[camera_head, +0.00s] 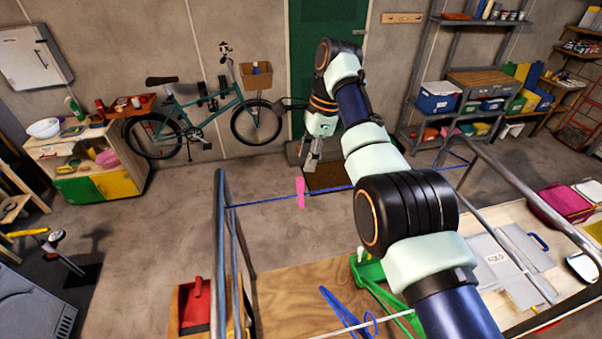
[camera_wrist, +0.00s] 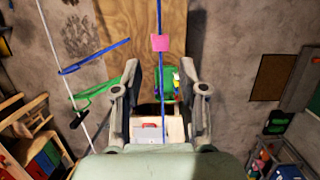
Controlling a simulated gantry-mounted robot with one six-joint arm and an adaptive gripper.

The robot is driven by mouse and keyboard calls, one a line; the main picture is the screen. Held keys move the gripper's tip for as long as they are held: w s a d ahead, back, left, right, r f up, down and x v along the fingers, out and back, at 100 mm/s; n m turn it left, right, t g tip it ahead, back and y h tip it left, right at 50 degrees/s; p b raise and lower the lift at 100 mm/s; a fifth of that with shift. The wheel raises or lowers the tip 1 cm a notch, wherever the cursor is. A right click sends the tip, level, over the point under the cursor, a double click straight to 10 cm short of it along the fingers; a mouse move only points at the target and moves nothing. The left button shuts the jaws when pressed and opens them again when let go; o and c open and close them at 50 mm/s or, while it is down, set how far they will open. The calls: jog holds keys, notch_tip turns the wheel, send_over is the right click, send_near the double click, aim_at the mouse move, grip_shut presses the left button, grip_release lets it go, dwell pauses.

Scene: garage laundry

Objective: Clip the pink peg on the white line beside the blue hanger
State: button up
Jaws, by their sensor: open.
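The pink peg (camera_head: 300,192) is clipped on the blue line (camera_head: 258,201) and hangs down from it. In the wrist view the peg (camera_wrist: 159,42) lies just beyond my fingertips, centred between them, with the blue line running through the gap. My gripper (camera_head: 309,165) is open and empty, near the peg; its two fingers also show in the wrist view (camera_wrist: 160,70). The white line (camera_head: 393,319) runs nearer the head camera. The blue hanger (camera_head: 343,309) hangs on it, left of a green hanger (camera_head: 388,298). My arm hides part of the lines in the head view.
Grey metal rails (camera_head: 220,235) hold the lines. Below are a wooden board (camera_head: 290,290), a red dustpan (camera_head: 196,305) and a grey folding board (camera_head: 497,262). A bicycle (camera_head: 205,115) leans on the back wall. Open floor lies to the left of the rack.

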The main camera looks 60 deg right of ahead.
aim_at(301, 179)
jog(key=b+x, duration=0.1)
jog(key=x, duration=0.7)
grip_shut()
jog(key=shift+w+r+p, duration=0.1)
jog(key=shift+r+p, duration=0.4)
jog(key=shift+r, duration=2.2)
